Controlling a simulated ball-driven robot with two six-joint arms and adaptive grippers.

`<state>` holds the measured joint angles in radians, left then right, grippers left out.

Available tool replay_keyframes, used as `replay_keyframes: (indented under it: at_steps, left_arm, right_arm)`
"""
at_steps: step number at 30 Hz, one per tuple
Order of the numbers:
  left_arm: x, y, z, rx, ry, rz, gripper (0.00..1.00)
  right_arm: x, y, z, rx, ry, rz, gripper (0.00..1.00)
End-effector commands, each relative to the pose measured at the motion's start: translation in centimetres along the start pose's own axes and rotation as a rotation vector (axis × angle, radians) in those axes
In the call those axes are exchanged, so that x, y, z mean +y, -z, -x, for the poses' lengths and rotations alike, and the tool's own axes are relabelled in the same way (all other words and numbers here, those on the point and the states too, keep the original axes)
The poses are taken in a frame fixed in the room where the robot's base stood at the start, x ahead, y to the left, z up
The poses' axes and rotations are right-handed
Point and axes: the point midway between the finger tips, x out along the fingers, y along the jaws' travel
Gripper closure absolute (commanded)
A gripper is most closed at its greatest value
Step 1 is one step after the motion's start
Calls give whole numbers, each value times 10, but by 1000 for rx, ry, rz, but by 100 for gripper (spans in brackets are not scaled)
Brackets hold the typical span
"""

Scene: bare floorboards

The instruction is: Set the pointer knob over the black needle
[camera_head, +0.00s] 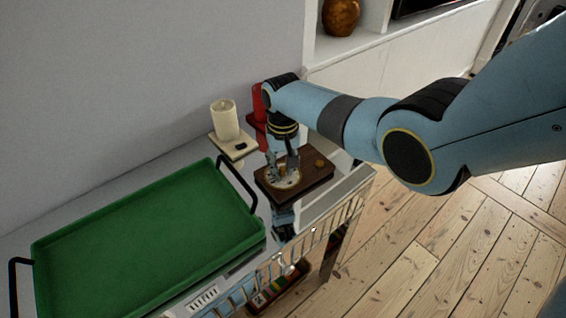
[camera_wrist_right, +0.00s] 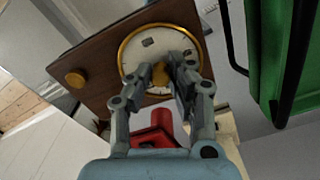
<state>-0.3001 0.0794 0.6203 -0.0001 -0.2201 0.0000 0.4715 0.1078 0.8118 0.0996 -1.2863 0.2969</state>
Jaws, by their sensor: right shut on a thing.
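A brown wooden box (camera_head: 312,186) stands on the cart with a cream, gold-rimmed dial (camera_wrist_right: 143,45) on its top face. My right gripper (camera_head: 284,172) points down at the dial and is shut on the small brass pointer knob (camera_wrist_right: 159,73) at its middle. Its fingertips also show in the right wrist view (camera_wrist_right: 170,72), and they hide part of the dial. Dark marks show on the dial face, but I cannot tell the black needle or where the pointer lies. A second brass knob (camera_head: 319,163) sits beside the dial on the box. My left gripper is not in view.
A green tray (camera_head: 207,178) with black handles lies left of the box. Behind the box stand a cream candle (camera_head: 225,120) on a cream base and a red object (camera_head: 258,100), close to my right arm. Open floorboards (camera_head: 400,250) are at the right.

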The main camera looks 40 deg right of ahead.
Motion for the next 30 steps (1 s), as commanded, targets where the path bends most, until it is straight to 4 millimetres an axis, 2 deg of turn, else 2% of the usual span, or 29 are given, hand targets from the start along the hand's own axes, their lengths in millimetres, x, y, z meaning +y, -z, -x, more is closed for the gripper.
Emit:
replay_keyframes:
  at_steps: [18, 30]
  left_arm:
    - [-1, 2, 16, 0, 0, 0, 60]
    - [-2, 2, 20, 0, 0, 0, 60]
  right_arm:
    - [-1, 1, 1, 3, 2, 580, 100]
    - [-1, 0, 1, 2, 2, 862, 100]
